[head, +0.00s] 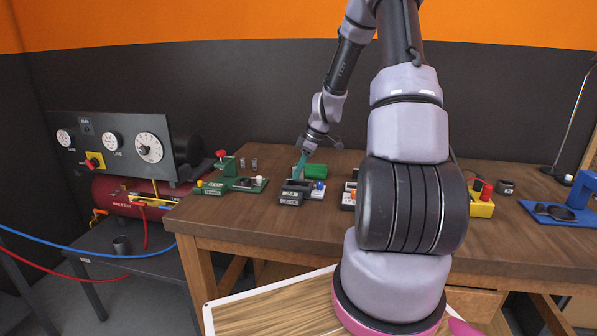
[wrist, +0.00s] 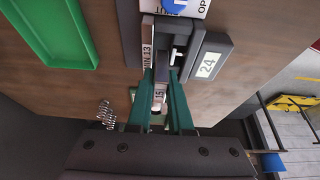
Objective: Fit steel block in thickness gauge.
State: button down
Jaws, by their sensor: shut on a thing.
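The thickness gauge (head: 290,198) is a dark grey device on the wooden bench in the head view. In the wrist view the gauge (wrist: 211,45) shows a "24" label, a "MIN 13" marking and a small white lever. My gripper (head: 302,168) is over the gauge, reaching down from behind. In the wrist view my gripper's green fingers (wrist: 161,82) are shut on a small steel block (wrist: 158,97) marked "15". The block is close to the gauge's opening, beside the "MIN 13" strip. I cannot tell whether it touches the gauge or is seated.
A green tray (head: 316,171) lies just behind the gauge; it also shows in the wrist view (wrist: 55,30). A green fixture (head: 230,185) stands to the left. A yellow box (head: 482,204) and a blue stand (head: 575,205) are at right.

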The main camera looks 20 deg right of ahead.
jog(key=shift+f, duration=0.5)
jog(key=c, duration=0.8)
grip_release()
jog(key=shift+o, duration=0.2)
jog(key=shift+w, duration=0.1)
jog(key=shift+d, duration=0.1)
jog(key=c, duration=0.4)
jog(key=shift+o, duration=1.4)
jog(key=shift+w+r, duration=0.1)
jog(key=shift+r, duration=0.1)
